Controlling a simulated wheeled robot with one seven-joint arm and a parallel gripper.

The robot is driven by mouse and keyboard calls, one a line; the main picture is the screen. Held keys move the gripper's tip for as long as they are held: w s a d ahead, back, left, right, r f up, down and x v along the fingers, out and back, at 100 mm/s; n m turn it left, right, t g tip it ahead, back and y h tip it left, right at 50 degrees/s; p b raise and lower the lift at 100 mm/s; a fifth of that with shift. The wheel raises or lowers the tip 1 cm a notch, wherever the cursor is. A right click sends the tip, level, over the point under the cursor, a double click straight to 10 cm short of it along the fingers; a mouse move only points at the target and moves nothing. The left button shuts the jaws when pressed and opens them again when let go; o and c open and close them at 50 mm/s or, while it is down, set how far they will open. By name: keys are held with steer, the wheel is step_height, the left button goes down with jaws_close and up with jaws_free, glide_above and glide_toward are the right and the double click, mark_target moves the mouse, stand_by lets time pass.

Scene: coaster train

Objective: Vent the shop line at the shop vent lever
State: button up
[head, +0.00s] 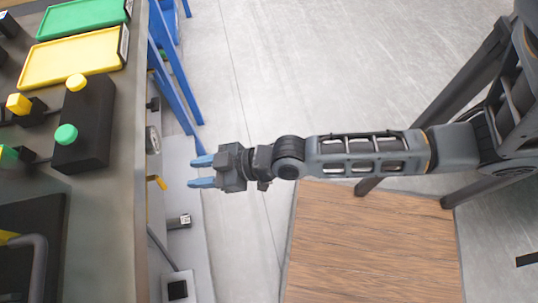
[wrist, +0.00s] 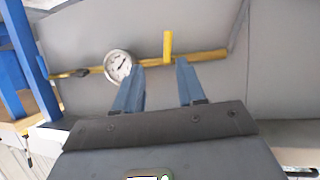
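A short yellow lever (wrist: 168,44) stands up from a yellow pipe (wrist: 212,55) in the wrist view, roughly perpendicular to it. No label shows on it. It also shows in the head view (head: 160,182), beside the bench edge. A round white gauge (wrist: 117,65) sits on the pipe left of the lever; its reading is too small to tell. The gauge also shows in the head view (head: 153,140). My gripper (head: 200,172) is open and empty, right of the lever and apart from it. In the wrist view its blue fingers (wrist: 160,66) point toward the pipe, the lever appearing between them.
A dark handle (wrist: 82,73) sits on the pipe's left part. A blue frame (head: 176,75) stands beyond the gripper. The bench (head: 112,215) carries a black box (head: 92,115) with yellow and green buttons. A wooden surface (head: 372,245) lies below my arm. Open floor is at the right.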

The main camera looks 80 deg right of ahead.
steer(key=s+r+m+t+h, duration=0.1)
steer(key=s+r, duration=1.2)
steer(key=s, duration=0.3)
steer(key=shift+a+h+p, duration=0.3)
steer(key=shift+a+h, duration=0.05)
steer(key=shift+h, duration=0.05)
steer(key=shift+s, duration=0.1)
